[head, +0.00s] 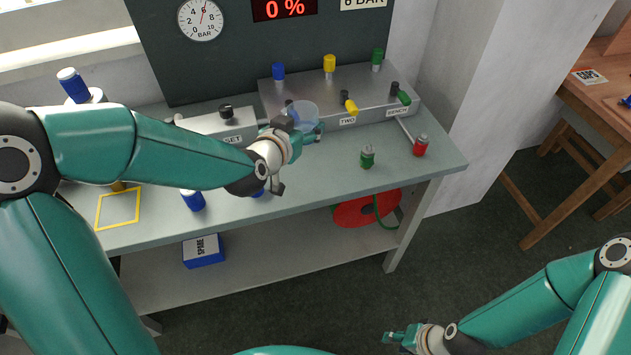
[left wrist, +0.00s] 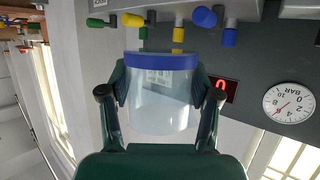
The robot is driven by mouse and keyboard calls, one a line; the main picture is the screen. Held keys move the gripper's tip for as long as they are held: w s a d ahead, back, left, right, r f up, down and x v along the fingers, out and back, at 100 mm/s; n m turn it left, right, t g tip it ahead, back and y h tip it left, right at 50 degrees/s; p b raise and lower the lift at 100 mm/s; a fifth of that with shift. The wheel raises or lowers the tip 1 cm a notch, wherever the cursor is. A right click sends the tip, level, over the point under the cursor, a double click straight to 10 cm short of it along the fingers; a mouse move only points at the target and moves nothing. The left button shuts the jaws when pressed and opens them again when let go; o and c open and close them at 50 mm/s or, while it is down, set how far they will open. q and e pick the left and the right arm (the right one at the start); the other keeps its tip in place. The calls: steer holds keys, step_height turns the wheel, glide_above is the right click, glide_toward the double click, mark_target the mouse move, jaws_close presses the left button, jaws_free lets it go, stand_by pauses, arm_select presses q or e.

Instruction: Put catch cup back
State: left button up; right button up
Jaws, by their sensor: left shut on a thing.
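The catch cup (head: 304,113) is a clear cup; in the left wrist view (left wrist: 158,100) it shows a blue band at one end. My left gripper (head: 297,131) is shut on it, with a finger on each side of the cup in the left wrist view (left wrist: 160,98). The cup is held in front of the grey manifold block, near its left part. I cannot tell from these views whether it touches anything there. My right gripper (head: 392,338) is low at the lower right, over the floor and away from the bench; its jaws are too small to read.
The block (head: 330,80) carries blue, yellow and green fittings. A green-capped piece (head: 367,157) and a red one (head: 421,145) stand on the bench (head: 330,165). A yellow square outline (head: 118,208) marks the left bench top. My left arm hides part of the bench.

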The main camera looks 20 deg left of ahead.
arm_select(q)
step_height(320, 180, up, 6)
steer(key=m+h, duration=0.1)
glide_above(311, 178)
steer(key=shift+r+b, duration=0.15)
steer(key=shift+b, duration=0.3)
steer(key=shift+m+h, duration=0.3)
step_height(311, 178, down, 6)
steer(key=b, duration=0.3)
steer(key=shift+b, duration=0.4)
step_height(311, 178, down, 8)
steer(key=shift+f+b, duration=0.25)
steer(key=shift+b, duration=0.5)
steer(key=shift+f+b, duration=0.3)
steer(key=shift+f, duration=2.05)
steer(key=shift+f, duration=0.15)
steer(key=o, duration=1.3)
